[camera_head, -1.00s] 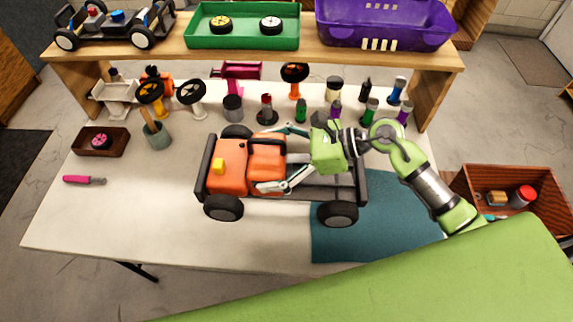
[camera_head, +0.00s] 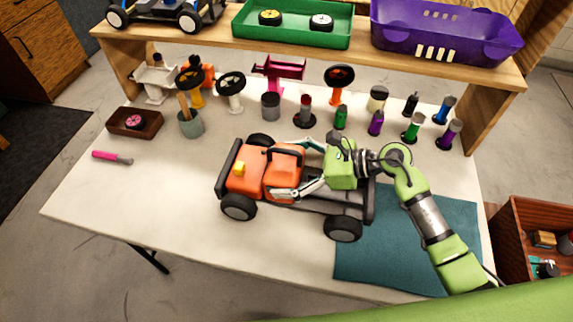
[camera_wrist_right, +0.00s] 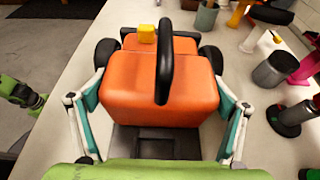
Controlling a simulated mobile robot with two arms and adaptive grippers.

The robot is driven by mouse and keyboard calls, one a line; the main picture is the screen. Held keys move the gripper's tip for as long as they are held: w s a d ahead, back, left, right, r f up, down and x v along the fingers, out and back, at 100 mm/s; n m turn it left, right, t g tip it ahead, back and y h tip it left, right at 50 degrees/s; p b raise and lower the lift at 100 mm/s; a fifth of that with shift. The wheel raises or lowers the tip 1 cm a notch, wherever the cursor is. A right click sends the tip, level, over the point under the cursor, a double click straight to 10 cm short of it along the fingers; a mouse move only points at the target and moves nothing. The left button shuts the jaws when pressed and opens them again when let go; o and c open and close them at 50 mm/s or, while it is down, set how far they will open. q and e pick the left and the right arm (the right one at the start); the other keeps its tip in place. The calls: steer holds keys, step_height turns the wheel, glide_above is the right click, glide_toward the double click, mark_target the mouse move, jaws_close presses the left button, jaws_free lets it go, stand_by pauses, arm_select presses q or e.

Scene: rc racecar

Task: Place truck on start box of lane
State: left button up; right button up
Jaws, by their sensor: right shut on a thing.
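The truck (camera_head: 328,208) has an orange cab, a yellow block on its hood and a dark flat chassis with black wheels. It is over the table, its front to the left, its rear overlapping the teal mat. I cannot tell whether its wheels touch the table. My right gripper (camera_head: 296,169) is shut on the orange cab, one finger along each side. In the right wrist view the cab (camera_wrist_right: 160,95) sits between the fingers. A green arm part of mine (camera_wrist_right: 20,93) shows at that view's left edge; its fingers are unclear. No lane or start box shows.
The teal mat (camera_head: 420,262) covers the table's right part. Bottles and small parts line the back under a shelf (camera_head: 300,40) holding a green tray (camera_head: 290,38) and purple basket (camera_head: 445,35). A wooden crate (camera_head: 515,255) is at right. The table's front left is clear.

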steer(key=shift+r, duration=0.2)
steer(key=shift+f+b, duration=0.35)
steer(key=shift+f, duration=0.1)
steer(key=shift+s+f+b, duration=0.1)
steer(key=shift+f+b, duration=0.3)
steer(key=shift+b, duration=0.05)
steer(key=o, duration=1.8)
steer(key=shift+s+d+f, duration=0.1)
steer(key=shift+s+f, duration=0.1)
steer(key=shift+f, duration=0.15)
steer(key=shift+o, duration=0.2)
steer(key=shift+w+r, duration=0.15)
steer(key=shift+w, duration=0.05)
steer(key=shift+r, duration=0.1)
